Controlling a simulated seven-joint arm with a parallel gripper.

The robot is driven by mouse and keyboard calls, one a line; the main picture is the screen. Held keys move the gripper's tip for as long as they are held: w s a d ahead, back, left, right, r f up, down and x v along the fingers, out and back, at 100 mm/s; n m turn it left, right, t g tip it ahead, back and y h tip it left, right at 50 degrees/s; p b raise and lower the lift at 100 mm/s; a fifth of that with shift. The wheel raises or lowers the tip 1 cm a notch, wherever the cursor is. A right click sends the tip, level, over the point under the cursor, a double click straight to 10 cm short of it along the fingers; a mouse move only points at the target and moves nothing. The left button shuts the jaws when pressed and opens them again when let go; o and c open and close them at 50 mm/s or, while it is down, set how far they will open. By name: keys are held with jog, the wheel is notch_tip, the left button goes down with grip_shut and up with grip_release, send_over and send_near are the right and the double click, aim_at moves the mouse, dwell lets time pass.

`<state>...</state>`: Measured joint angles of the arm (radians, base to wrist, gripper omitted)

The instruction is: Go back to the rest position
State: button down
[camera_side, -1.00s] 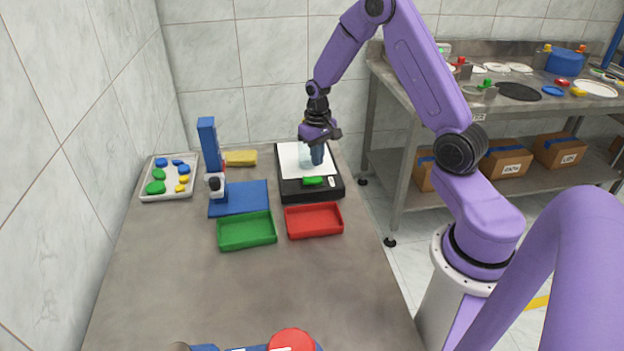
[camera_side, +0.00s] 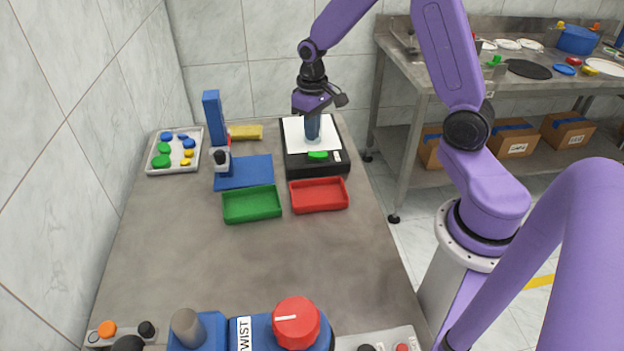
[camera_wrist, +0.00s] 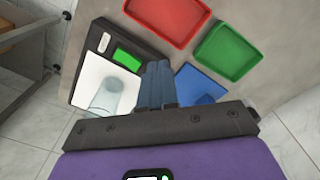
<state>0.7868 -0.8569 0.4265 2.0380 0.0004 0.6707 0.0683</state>
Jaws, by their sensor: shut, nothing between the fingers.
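My gripper (camera_side: 312,122) is above the white plate of a black scale (camera_side: 297,166) on the table. Its blue fingers (camera_wrist: 157,85) are closed together with nothing between them. A clear cylindrical container (camera_wrist: 107,98) stands on the white plate, beside the fingers in the wrist view. In the side view the fingers overlap the container, so the gap between them is hard to judge. The scale's green display (camera_side: 317,155) is lit.
A red tray (camera_side: 319,196) and a green tray (camera_side: 252,205) lie in front of the scale. A blue stand (camera_side: 213,122) with a blue base and a tray of coloured caps (camera_side: 153,170) are to the left. Controls with a red knob (camera_side: 296,322) line the near edge. The table's middle is bare.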

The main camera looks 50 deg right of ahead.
jog(key=s+a+r+n, duration=0.6)
jog(key=s+a, duration=0.6)
jog(key=s+r+n, duration=0.3)
jog(key=s+n, duration=0.3)
jog(key=s, duration=0.8)
jog(key=shift+s+a+n, duration=0.2)
jog(key=shift+s+n, duration=0.1)
